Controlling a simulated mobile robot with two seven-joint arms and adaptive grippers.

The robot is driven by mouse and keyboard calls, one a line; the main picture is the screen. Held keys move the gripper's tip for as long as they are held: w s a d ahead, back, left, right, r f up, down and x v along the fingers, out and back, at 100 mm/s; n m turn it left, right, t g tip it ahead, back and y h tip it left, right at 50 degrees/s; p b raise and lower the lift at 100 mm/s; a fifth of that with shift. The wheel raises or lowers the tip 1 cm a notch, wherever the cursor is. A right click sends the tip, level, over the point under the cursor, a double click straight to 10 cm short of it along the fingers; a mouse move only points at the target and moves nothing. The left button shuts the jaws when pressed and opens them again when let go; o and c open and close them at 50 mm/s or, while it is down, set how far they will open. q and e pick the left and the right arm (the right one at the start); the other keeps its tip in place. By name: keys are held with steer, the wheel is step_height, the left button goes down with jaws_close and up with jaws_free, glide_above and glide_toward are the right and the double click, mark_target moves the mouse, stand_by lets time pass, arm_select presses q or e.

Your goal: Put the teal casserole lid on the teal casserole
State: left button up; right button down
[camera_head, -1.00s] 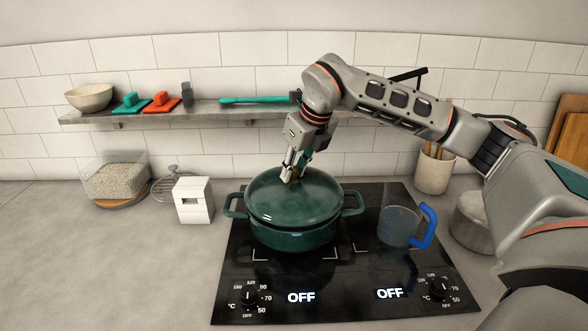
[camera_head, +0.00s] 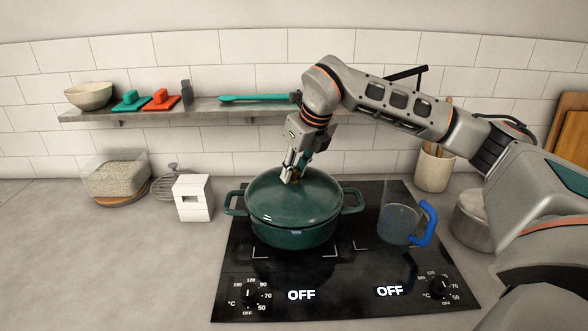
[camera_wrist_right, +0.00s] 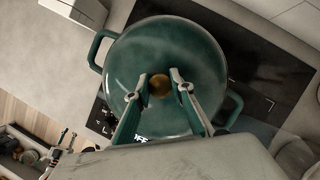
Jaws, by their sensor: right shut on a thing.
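The teal casserole (camera_head: 290,234) stands on the left part of the black cooktop, its two side handles sticking out left and right. The teal casserole lid (camera_head: 272,195) sits over the casserole's opening, looking level and lined up with the rim. My right gripper (camera_head: 291,176) reaches down from above and is shut on the lid's brass knob. In the right wrist view the knob (camera_wrist_right: 159,86) lies between the two fingertips, with the round lid (camera_wrist_right: 190,55) below. The knob is mostly hidden by the fingers in the head view.
A clear jug with a blue handle (camera_head: 424,226) stands on the cooktop (camera_head: 350,290) right of the casserole. A white box (camera_head: 193,199) and a grain container (camera_head: 117,182) are at left. A wall shelf (camera_head: 215,111) runs behind. The left counter front is clear.

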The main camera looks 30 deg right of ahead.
steer(key=shift+f, duration=0.35)
stand_by(1.5)
steer(key=c, duration=1.7)
jaws_free()
steer(key=o, duration=0.3)
steer(key=shift+f, duration=0.2)
steer(key=shift+o, duration=0.2)
steer(key=shift+r, duration=0.15)
